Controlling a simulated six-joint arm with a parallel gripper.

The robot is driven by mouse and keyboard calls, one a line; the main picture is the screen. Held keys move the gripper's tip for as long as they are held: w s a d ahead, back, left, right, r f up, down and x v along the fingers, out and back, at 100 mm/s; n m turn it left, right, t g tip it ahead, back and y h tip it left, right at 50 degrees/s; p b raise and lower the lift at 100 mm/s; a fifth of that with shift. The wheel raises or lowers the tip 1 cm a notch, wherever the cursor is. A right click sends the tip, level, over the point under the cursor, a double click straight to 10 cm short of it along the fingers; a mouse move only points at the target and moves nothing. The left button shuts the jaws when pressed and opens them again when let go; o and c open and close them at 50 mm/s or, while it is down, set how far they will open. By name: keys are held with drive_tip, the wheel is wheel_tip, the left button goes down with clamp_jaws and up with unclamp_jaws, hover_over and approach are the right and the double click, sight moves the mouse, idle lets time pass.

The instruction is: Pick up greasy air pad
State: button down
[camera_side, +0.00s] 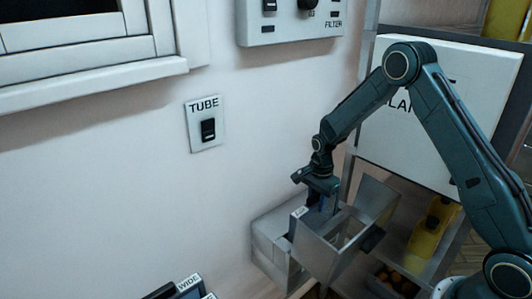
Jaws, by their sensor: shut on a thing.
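My gripper (322,200) points down at the open top of a grey metal bin (325,254) that juts out from the wall housing. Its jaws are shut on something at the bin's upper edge. The jaws and the bin wall hide most of it, so I cannot tell whether it is the greasy air pad or part of the bin. No pad can be clearly made out elsewhere in view.
A TUBE switch (207,125) and a FILTER control panel (292,20) are on the wall. A white panel (445,120) stands behind my arm. A yellow bottle (432,235) lies on the shelf right of the bin.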

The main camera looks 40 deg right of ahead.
drive_tip(key=shift+r, duration=0.1)
wheel_tip(320, 180, up, 20)
idle(0.9)
idle(0.6)
